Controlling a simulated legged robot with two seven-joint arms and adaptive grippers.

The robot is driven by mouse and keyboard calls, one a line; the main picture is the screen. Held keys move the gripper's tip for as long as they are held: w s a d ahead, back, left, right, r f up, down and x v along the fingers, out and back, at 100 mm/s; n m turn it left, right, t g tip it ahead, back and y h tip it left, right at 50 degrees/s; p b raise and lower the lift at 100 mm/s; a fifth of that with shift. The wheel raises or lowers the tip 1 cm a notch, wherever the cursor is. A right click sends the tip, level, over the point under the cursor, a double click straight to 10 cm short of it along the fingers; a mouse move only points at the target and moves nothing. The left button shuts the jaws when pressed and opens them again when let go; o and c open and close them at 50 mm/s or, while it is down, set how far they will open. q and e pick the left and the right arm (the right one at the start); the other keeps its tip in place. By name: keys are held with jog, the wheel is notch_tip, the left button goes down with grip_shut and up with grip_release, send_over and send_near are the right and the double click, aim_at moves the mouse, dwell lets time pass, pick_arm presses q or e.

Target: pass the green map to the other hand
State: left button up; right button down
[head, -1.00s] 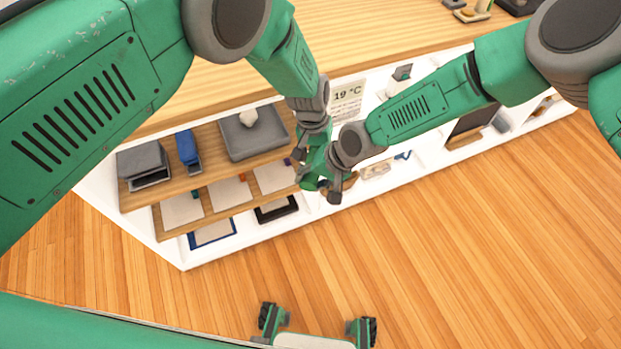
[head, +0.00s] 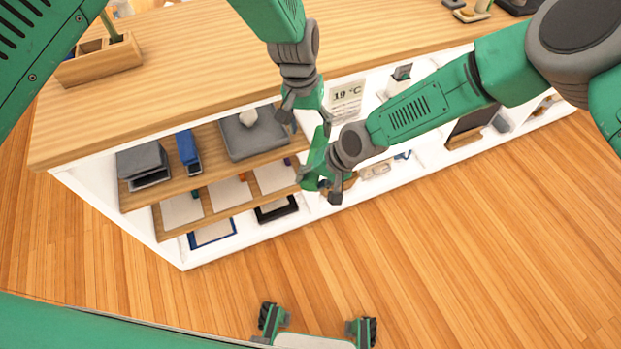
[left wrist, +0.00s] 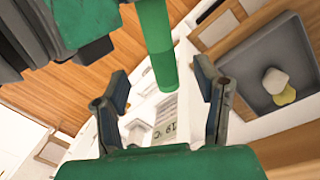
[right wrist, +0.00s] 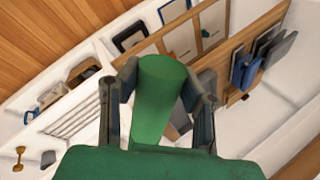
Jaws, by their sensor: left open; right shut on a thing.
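The green map is a rolled green tube. In the head view the map (head: 318,146) stands up from my right gripper (head: 322,184), in front of the shelf unit. In the right wrist view the map (right wrist: 158,100) sits between the two fingers of my right gripper (right wrist: 158,85), which is shut on it. My left gripper (head: 306,114) is above it in the head view, open and empty. In the left wrist view the map's free end (left wrist: 160,55) points between the spread fingers of my left gripper (left wrist: 160,82); I cannot tell whether they touch.
A white shelf unit (head: 185,262) with a wooden top (head: 190,85) stands close behind both grippers. It holds a grey tray (head: 255,143), a blue binder (head: 188,150) and a 19 °C sign (head: 346,98). A wooden organiser (head: 100,62) is on the top.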

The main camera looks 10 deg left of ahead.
pick_arm(q)
jog(key=s+a+f+y, duration=0.2)
jog(key=s+a+f, duration=0.9)
jog(key=s+a, duration=0.65)
jog(key=s, duration=0.6)
jog(key=s+a+r, duration=0.1)
jog(key=s+a, duration=0.2)
jog(key=s, duration=0.6)
jog(key=shift+s+a+r+t+h, duration=0.15)
jog(key=shift+s+r+t+h, duration=0.05)
jog(key=shift+s+t+h, duration=0.1)
jog(key=shift+w, duration=0.1)
